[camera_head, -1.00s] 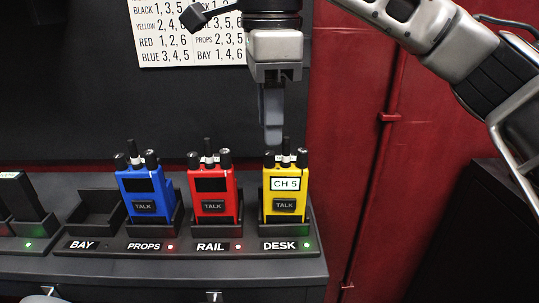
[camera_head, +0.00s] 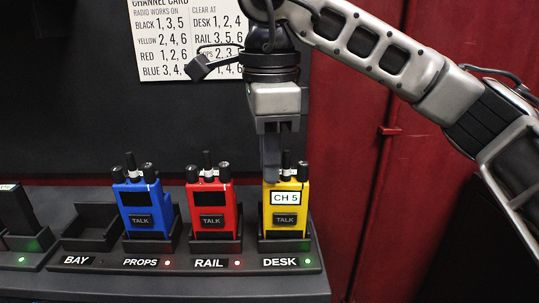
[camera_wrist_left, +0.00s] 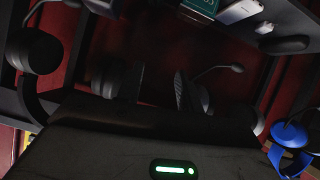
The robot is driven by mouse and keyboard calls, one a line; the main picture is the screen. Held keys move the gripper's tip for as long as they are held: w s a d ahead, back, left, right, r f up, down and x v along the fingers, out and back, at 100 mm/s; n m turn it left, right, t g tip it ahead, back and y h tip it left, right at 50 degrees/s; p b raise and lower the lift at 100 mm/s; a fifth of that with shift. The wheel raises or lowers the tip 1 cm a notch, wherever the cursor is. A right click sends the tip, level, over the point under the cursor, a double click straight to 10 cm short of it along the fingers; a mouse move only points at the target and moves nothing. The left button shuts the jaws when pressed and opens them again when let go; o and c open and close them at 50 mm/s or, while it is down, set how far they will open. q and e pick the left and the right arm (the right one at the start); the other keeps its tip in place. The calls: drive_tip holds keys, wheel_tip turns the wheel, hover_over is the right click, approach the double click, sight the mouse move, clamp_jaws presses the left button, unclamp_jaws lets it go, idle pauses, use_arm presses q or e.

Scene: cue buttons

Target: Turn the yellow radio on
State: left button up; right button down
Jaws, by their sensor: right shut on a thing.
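The yellow radio (camera_head: 286,213) stands upright in the DESK slot of the charging rack in the head view. Its screen is lit and reads CH 5, and a green light glows by the DESK label. My right gripper (camera_head: 270,172) points down from above at the top left of this radio. Its jaws are shut on the radio's left knob, which they hide. The right knob (camera_head: 302,171) and the antenna (camera_head: 286,164) show beside the fingers.
A red radio (camera_head: 211,215) and a blue radio (camera_head: 143,208) with dark screens stand left in the rack (camera_head: 150,268); their lights are red. The BAY slot (camera_head: 90,228) is empty. A channel card (camera_head: 170,40) hangs behind. Headsets (camera_wrist_left: 40,50) show in the left wrist view.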

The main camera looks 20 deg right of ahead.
drive_tip(key=m, duration=0.2)
drive_tip(key=shift+m, duration=0.3)
drive_tip(key=shift+m+p, duration=0.3)
drive_tip(key=shift+m, duration=0.9)
drive_tip(key=c, duration=1.4)
unclamp_jaws()
drive_tip(key=shift+r, duration=0.1)
